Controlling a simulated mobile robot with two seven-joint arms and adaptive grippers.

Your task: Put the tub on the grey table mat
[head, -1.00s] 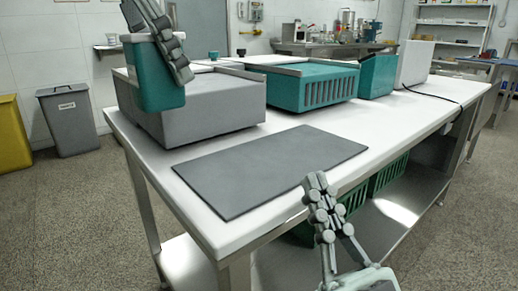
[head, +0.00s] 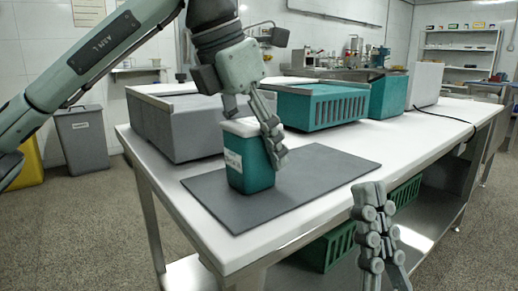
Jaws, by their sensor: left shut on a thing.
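The tub (head: 248,168) is teal with a white rim and a pale label on its side. It is upright over the left-middle part of the grey table mat (head: 325,168), and its base appears to touch the mat. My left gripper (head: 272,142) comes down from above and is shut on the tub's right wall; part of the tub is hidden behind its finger. My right gripper (head: 372,205) is in front of the table's near edge, apart from the tub. Its fingers look close together, but I cannot tell whether it is shut.
A grey box-shaped machine (head: 180,130) stands behind the mat at left. A teal slatted crate (head: 320,108) and a teal box (head: 388,97) stand further back. The white table (head: 410,150) is clear right of the mat. Bins stand on the floor at left.

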